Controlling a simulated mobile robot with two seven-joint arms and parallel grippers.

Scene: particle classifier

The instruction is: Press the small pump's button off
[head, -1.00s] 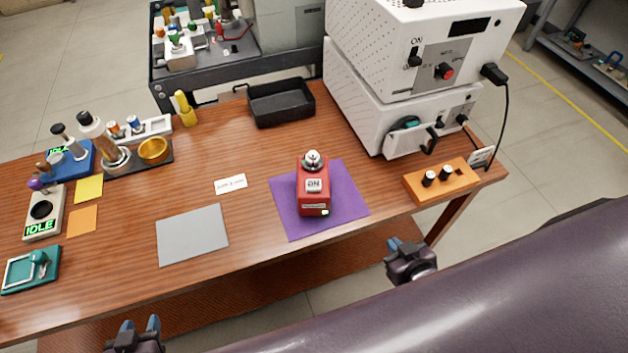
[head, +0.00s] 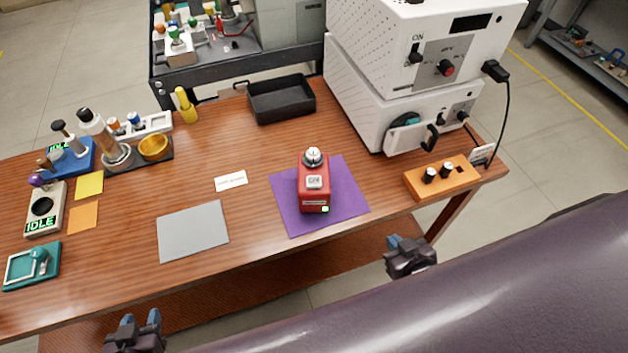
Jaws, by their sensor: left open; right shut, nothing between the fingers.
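The small red pump (head: 313,190) stands upright on a purple mat (head: 348,197) near the middle of the table. Its light button (head: 314,182) is on the top face and carries a label that looks like ON. A green light (head: 325,209) glows at its front lower edge. My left gripper (head: 140,322) is open and empty, in front of the table at the bottom left. My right gripper (head: 400,243) is shut and empty, in front of the table's edge, to the right of and nearer than the pump.
A grey mat (head: 193,231) and a white label card (head: 230,181) lie left of the pump. A black tray (head: 281,101) sits behind it. White machines (head: 400,110) and an orange block with black knobs (head: 440,178) stand at right. Several devices crowd the left end.

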